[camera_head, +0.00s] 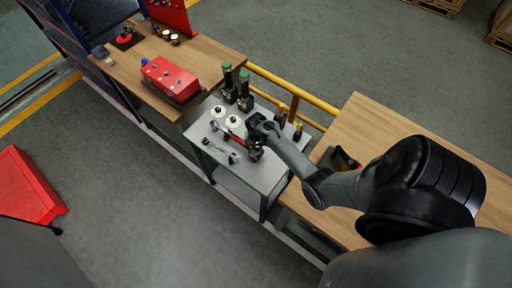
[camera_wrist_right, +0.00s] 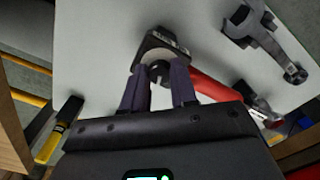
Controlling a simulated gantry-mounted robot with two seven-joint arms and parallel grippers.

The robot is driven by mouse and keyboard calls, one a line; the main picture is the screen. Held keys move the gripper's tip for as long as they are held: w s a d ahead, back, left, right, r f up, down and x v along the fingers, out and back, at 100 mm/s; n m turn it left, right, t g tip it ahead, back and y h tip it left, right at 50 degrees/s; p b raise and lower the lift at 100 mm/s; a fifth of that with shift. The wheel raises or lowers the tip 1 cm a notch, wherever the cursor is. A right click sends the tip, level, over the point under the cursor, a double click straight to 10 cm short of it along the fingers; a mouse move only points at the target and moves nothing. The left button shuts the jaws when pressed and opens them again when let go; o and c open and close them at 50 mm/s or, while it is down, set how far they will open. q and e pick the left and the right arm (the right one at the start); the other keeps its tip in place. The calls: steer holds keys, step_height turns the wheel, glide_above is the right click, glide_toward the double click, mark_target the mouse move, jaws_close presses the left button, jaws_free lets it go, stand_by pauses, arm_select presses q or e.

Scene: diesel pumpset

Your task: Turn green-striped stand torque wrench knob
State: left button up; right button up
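My right gripper (camera_head: 258,148) reaches down over the grey work table in the head view. In the right wrist view its two purple-grey fingers (camera_wrist_right: 160,84) stand apart around a small dark knob-like part (camera_wrist_right: 160,72). Gaps seem to show between this part and the fingers. Beyond it is a dark block with a pale ring (camera_wrist_right: 160,45). A red-handled wrench (camera_wrist_right: 212,88) runs right from there, and its red handle also shows in the head view (camera_head: 232,137). I cannot make out green stripes on this stand. My left gripper is not in view.
The grey table (camera_head: 212,152) also holds two dark upright tools with green tops (camera_head: 244,90), white round parts (camera_head: 233,122) and loose wrenches (camera_wrist_right: 250,25). A wooden bench with a red box (camera_head: 170,78) stands left. A yellow rail (camera_head: 290,88) runs behind.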

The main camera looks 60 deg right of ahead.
jaws_close()
steer(key=shift+r+m+p, duration=0.1)
steer(key=shift+m+p, duration=0.4)
steer(key=shift+p, duration=0.15)
steer(key=shift+m+p, duration=0.75)
steer(key=shift+m, duration=0.25)
steer(key=m+p, duration=0.1)
steer(key=m, duration=0.1)
steer(key=shift+m, duration=0.8)
